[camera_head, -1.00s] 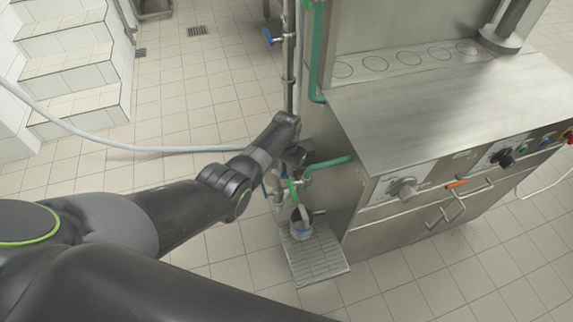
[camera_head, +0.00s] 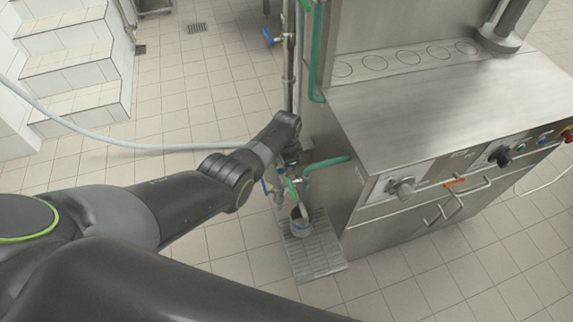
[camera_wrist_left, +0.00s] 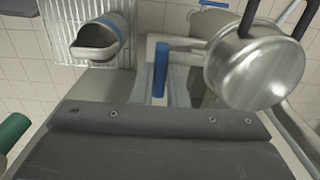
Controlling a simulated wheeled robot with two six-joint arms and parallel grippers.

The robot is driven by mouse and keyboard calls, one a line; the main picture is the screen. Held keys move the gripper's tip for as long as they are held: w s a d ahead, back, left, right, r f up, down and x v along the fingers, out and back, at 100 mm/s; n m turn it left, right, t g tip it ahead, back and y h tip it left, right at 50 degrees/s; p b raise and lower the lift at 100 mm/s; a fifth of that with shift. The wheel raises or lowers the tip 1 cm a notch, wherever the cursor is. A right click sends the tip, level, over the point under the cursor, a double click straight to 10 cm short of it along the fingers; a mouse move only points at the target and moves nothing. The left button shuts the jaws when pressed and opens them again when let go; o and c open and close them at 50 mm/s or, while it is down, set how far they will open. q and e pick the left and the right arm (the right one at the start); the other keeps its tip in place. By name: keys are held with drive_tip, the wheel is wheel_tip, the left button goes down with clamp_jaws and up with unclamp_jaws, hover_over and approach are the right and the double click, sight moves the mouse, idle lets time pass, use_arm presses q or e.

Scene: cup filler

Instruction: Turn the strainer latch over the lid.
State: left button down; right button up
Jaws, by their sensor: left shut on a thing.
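My left gripper (camera_wrist_left: 162,88) is shut on a slim upright blue grip, which I take to be the strainer latch (camera_wrist_left: 161,66). In the head view my left arm reaches to the side of the steel machine, and my left gripper (camera_head: 292,158) is small and dark there; its fingers and the latch are hard to make out. A round, shiny steel body, which looks like the strainer with its lid (camera_wrist_left: 250,72), is right of my fingers in the left wrist view. Whether the latch lies over the lid is unclear. My right gripper is not in view.
A cup with a blue band (camera_head: 300,227) stands on a grated tray (camera_head: 322,262) beside the steel machine (camera_head: 430,105). A green pipe (camera_head: 328,163) juts out close to my gripper.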

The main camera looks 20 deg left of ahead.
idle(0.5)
use_arm(q)
drive_tip(key=c, duration=1.4)
unclamp_jaws()
drive_tip(key=shift+c, duration=0.2)
drive_tip(key=shift+r+p, duration=0.35)
drive_tip(key=shift+r, duration=0.2)
wheel_tip(320, 180, up, 5)
drive_tip(key=shift+r+p, duration=0.2)
drive_tip(key=shift+p, duration=0.8)
wheel_tip(320, 180, up, 11)
